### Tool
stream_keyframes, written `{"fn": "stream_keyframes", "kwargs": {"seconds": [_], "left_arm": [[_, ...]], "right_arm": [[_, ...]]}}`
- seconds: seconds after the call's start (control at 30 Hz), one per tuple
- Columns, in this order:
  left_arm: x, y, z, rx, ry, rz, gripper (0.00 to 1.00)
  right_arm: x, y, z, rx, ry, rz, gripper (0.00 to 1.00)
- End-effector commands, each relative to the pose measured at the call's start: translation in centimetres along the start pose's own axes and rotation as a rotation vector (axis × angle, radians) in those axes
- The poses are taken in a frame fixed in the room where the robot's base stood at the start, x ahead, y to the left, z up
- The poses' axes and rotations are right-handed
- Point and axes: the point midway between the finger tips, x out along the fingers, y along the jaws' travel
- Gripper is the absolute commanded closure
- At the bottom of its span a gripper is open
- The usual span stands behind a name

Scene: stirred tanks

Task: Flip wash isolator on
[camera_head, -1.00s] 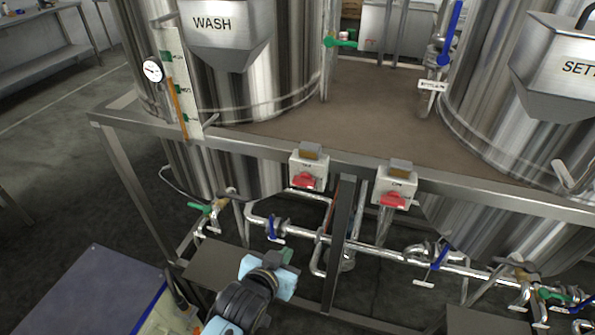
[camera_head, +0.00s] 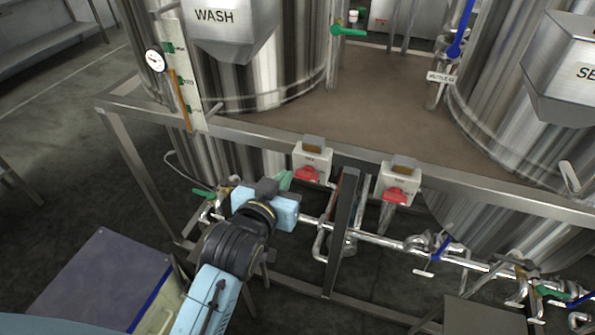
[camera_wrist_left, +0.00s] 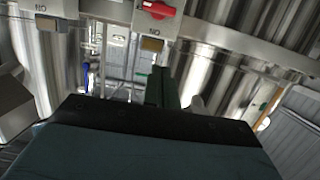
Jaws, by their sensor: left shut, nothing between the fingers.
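The wash isolator is a pale box (camera_head: 313,158) on the frame rail below the WASH tank. Its red handle (camera_head: 308,174) lies roughly crosswise; I cannot tell its setting. In the left wrist view, which looks inverted, the red handle (camera_wrist_left: 160,10) is at the top edge beside a small ON label. My left gripper (camera_head: 286,179) is shut and empty, with green fingertips just left of and slightly below the red handle. They look close but apart. The fingers also show in the left wrist view (camera_wrist_left: 162,84). My right gripper is not in view.
A second similar isolator (camera_head: 398,184) with a red handle is to the right on the same rail (camera_head: 465,187). A steel upright (camera_head: 343,235) and pipes (camera_head: 385,241) with valves lie below. The WASH tank (camera_head: 230,85) rises behind the rail.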

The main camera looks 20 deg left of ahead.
Motion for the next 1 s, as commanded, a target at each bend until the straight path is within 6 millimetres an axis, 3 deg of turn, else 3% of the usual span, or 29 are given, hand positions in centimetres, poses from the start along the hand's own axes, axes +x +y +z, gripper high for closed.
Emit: {"fn": "stream_keyframes", "kwargs": {"seconds": [0.47,0.53,0.7,1.0], "left_arm": [[9.2,0.0,-0.1,0.0,0.001,0.0,1.0],[9.2,0.0,1.7,0.0,-0.005,0.0,1.0],[9.6,0.0,3.4,-0.001,-0.002,0.0,1.0],[9.7,0.0,3.9,-0.001,0.0,0.0,1.0]], "right_arm": [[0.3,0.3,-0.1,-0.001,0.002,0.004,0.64],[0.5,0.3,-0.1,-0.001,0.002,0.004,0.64],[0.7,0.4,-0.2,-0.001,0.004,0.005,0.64],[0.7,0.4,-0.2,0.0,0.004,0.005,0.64]]}}
